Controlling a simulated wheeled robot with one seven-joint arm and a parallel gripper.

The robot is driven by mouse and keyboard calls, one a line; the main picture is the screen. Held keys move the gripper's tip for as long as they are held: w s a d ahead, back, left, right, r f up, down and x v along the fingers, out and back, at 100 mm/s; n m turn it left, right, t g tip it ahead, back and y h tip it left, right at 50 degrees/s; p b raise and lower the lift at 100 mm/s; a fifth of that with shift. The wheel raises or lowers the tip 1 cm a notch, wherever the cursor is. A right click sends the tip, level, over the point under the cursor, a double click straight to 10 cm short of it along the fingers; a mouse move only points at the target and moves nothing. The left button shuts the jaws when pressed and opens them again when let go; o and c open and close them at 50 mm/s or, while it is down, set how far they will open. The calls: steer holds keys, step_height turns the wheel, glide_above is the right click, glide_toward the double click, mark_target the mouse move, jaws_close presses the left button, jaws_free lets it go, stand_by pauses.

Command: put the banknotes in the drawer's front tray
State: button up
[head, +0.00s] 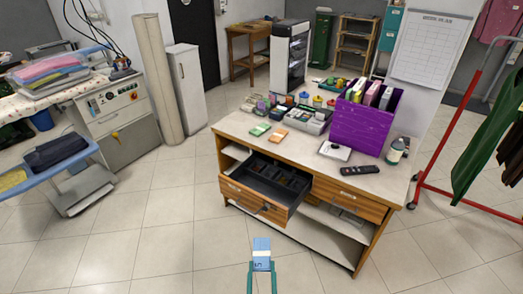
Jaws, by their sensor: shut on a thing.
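My gripper (262,266) is at the bottom centre, its two teal fingers shut on a blue banknote bundle (261,246) with a pale band. It is over the floor in front of the counter, apart from the drawer. The wooden drawer (250,200) is pulled open on the counter's left side. It holds a black tray (262,182) with several compartments; their contents are too dark to tell. A green banknote bundle (261,129) and an orange one (278,137) lie on the counter top, left of centre.
The counter (318,150) carries a purple file box (362,125), a white card reader or pad (335,151), a dark remote (360,170) and a bottle (397,150). A red clothes rack (436,150) stands right. The floor in front is clear.

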step_height(320, 180, down, 10)
steer(key=s, duration=0.2)
steer(key=shift+s, duration=0.3)
steer(key=shift+f, duration=0.1)
stand_by(0.4)
